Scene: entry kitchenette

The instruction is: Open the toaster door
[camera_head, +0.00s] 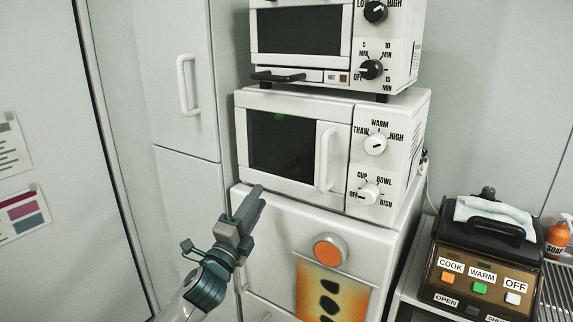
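The toaster, a white toaster oven (400,60) with a dark window and black knobs, stands at the top of the stack, cut off by the upper edge. Its door (300,30) looks closed. A black bar handle (278,76) sticks out low on its front, at the left. My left gripper (259,192) is below it, in front of the lower white cabinet and just under the microwave's lower left corner. Its fingers lie together with no clear gap, and it holds nothing I can see. It is apart from the handle. My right gripper does not show.
A white microwave (340,107) with a vertical handle (327,158) sits directly under the toaster. A tall white cabinet (185,130) stands left. A brown cooker (450,252) with a cloth (495,212) and a soap bottle (558,238) are at right. Space left of my gripper is free.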

